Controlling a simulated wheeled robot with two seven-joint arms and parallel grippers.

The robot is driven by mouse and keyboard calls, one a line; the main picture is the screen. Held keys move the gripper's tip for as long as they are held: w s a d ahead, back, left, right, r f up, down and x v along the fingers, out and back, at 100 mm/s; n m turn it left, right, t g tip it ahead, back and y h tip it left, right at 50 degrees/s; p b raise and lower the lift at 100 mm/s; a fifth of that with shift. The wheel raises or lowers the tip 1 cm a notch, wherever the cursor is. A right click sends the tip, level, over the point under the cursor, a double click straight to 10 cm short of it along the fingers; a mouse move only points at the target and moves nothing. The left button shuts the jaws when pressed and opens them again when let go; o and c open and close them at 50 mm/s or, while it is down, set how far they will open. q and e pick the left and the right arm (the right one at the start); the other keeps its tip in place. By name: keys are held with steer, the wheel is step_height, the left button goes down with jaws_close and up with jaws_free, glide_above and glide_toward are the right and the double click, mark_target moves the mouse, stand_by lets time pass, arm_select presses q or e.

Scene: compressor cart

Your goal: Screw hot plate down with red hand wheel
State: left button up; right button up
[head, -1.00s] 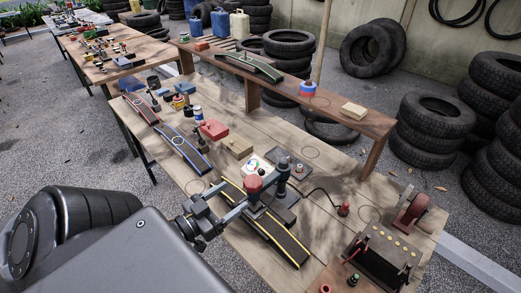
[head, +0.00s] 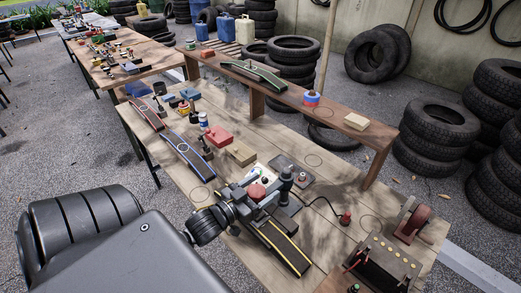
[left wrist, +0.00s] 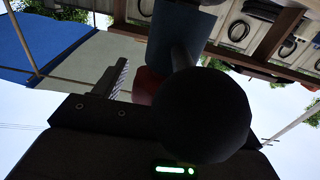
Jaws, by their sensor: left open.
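The red hand wheel (head: 257,190) sits on top of the clamp device at the front middle of the bench. A dark column with a rounded top (head: 286,178) stands just right of it. A dark block, perhaps the hot plate (head: 290,207), shows beside the column, above a black strip with yellow edges (head: 285,246). My left gripper (head: 254,193) is open, its fingers around or beside the red wheel; contact cannot be told. In the left wrist view, a black ball knob (left wrist: 202,115) fills the middle, with a red part, likely the wheel (left wrist: 148,84), partly hidden behind it.
A flat grey plate (head: 292,172) lies behind the column. A cable with a red-topped plug (head: 346,218) lies to the right, with a dark box (head: 383,265) at the front right. Blue-edged (head: 188,156) and red-edged strips lie at the left. Bare wood shows near the right middle.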

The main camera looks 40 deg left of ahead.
arm_select(q)
steer(key=c, duration=1)
steer(key=shift+m+h, duration=0.3)
steer(key=shift+h, duration=0.2)
